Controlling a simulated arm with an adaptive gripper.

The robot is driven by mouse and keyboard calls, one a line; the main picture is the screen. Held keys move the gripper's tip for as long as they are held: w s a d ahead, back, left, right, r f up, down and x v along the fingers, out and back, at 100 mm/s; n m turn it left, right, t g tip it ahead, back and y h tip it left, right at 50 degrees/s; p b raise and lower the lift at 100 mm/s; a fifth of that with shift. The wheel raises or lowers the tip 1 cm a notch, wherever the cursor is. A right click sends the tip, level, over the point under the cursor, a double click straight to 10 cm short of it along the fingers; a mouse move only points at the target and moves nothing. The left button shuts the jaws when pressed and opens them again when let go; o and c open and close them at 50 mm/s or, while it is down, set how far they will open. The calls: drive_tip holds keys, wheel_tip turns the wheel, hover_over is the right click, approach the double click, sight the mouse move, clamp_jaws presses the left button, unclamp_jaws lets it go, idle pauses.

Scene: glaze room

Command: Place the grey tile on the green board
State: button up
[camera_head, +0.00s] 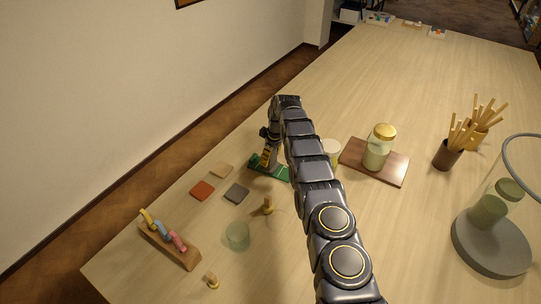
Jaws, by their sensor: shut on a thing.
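A dark grey tile (236,193) lies flat on the table, left of and in front of the green board (283,174). The green board lies on the table, partly covered by my arm and gripper. My gripper (265,164) points down at the left part of the green board, apart from this grey tile. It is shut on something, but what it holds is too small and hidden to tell. Whether its tips touch the board cannot be told.
An orange-red tile (202,190) and a tan tile (222,170) lie left of the grey one. A small yellow-topped piece (268,206), a green glass (237,236) and a wooden rack (170,246) stand nearer. A jar (378,148) on a brown board (399,170) stands right of my arm.

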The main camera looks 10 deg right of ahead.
drive_tip(key=shift+f, duration=0.1)
drive_tip(key=o, duration=1.2)
drive_tip(key=shift+c, duration=0.2)
drive_tip(key=shift+r, duration=0.2)
